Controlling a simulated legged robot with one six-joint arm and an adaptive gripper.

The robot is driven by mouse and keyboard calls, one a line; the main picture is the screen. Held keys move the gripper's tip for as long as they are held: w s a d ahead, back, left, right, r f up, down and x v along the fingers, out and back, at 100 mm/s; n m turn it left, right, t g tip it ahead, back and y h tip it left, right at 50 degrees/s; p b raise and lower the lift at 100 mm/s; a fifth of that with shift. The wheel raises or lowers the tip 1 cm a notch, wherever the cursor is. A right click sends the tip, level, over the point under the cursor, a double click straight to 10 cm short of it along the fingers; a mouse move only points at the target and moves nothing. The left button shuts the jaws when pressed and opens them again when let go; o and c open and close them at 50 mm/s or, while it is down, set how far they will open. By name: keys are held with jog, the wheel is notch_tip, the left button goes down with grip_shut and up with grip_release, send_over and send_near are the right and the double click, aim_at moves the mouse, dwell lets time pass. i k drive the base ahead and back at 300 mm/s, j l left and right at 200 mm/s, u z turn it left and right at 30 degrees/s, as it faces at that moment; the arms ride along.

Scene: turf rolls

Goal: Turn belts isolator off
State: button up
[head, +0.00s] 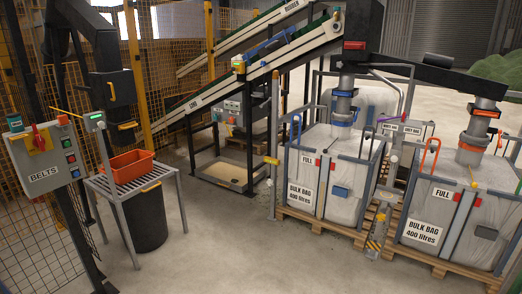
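The belts isolator (40,138) is a red handle on a yellow plate. It sits on the upper part of a grey control panel (29,161) labelled BELTS, at the far left of the head view. The handle looks roughly upright, but its exact position is too small to read. Several small round buttons (71,158) run down the right side of the panel. My gripper is not recognisable in this view, so I see nothing of mine touching the isolator.
Right of the panel stands a slatted table (160,178) with an orange tub (130,166) and a black bin (148,218) beneath. Bulk bags (332,172) on pallets stand at right, with inclined conveyors (290,50) behind. Wire fencing lies behind the panel. The centre floor is clear.

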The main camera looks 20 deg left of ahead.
aim_at(38, 141)
jog(key=i+j+u, duration=0.1)
jog(key=i+u, duration=0.5)
jog(key=u, duration=0.15)
jog(key=i+u, duration=0.4)
jog(key=i+l+u, duration=0.15)
jog(key=u, duration=0.25)
jog(key=i+j+u, duration=0.2)
jog(key=i+u, duration=0.7)
jog(key=i+j+u, duration=0.1)
jog(key=i, duration=0.4)
jog(key=i+u, duration=0.2)
jog(key=i, duration=0.15)
jog(key=i+l+u, duration=0.2)
jog(key=i+j, duration=0.05)
jog(key=i, duration=0.05)
